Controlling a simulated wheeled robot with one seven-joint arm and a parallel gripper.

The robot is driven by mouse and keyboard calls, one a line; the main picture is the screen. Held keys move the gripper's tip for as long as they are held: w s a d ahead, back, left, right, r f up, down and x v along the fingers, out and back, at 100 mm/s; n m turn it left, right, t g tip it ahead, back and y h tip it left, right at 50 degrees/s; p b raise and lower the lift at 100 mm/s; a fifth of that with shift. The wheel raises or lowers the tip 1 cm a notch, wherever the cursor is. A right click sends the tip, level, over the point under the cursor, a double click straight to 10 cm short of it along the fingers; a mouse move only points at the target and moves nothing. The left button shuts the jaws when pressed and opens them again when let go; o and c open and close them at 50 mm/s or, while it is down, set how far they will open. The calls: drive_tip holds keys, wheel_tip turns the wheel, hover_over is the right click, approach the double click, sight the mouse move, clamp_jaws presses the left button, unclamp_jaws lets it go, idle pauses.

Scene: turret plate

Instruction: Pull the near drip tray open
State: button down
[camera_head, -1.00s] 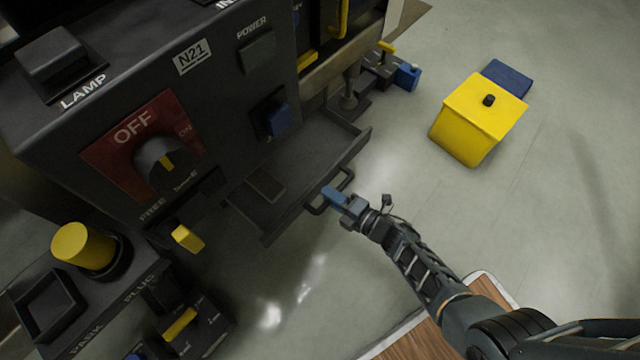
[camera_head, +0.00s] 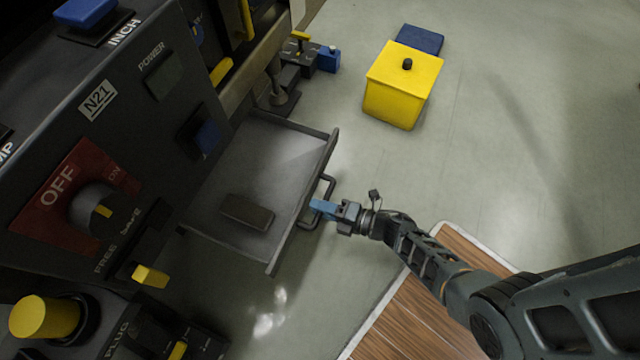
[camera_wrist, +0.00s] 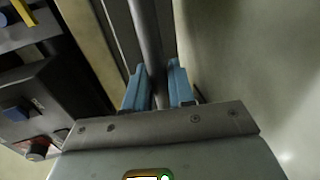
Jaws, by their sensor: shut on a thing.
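The near drip tray (camera_head: 290,135) is a shallow dark metal tray that stands well out from the front of the dark machine (camera_head: 150,120). A dark flat block (camera_head: 247,212) lies in it. A bar handle (camera_head: 328,190) is fixed on its outer edge. My gripper (camera_head: 322,207) has blue fingers and is shut on the handle. In the wrist view the handle bar (camera_wrist: 150,50) runs between the two blue fingers (camera_wrist: 158,88).
A yellow box (camera_head: 400,90) with a black knob stands on the floor at the back, with a blue block (camera_head: 419,40) behind it. A wooden board (camera_head: 420,310) lies under my arm.

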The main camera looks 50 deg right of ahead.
drive_tip(key=c, duration=1.1)
unclamp_jaws()
drive_tip(key=p+v, duration=0.1)
drive_tip(key=v, duration=0.6)
drive_tip(key=shift+s, duration=0.4)
drive_tip(key=shift+d, duration=0.15)
drive_tip(key=s+a+r+m+h, duration=0.2)
drive_tip(key=s+r+m, duration=0.4)
drive_tip(key=r, duration=0.7)
drive_tip(key=s+a+r+m+h, duration=0.15)
drive_tip(key=s+r+m, duration=0.25)
drive_tip(key=r+m, duration=0.65)
drive_tip(key=s+a+r+m+h, duration=0.1)
drive_tip(key=s+a+r+m, duration=0.3)
drive_tip(key=r, duration=1.1)
wheel_tip(320, 180, up, 27)
drive_tip(key=m+p, duration=0.1)
drive_tip(key=p, duration=2.5)
drive_tip(key=shift+s+d+p, duration=0.2)
drive_tip(key=shift+d+p, duration=0.15)
drive_tip(key=shift+p, duration=0.05)
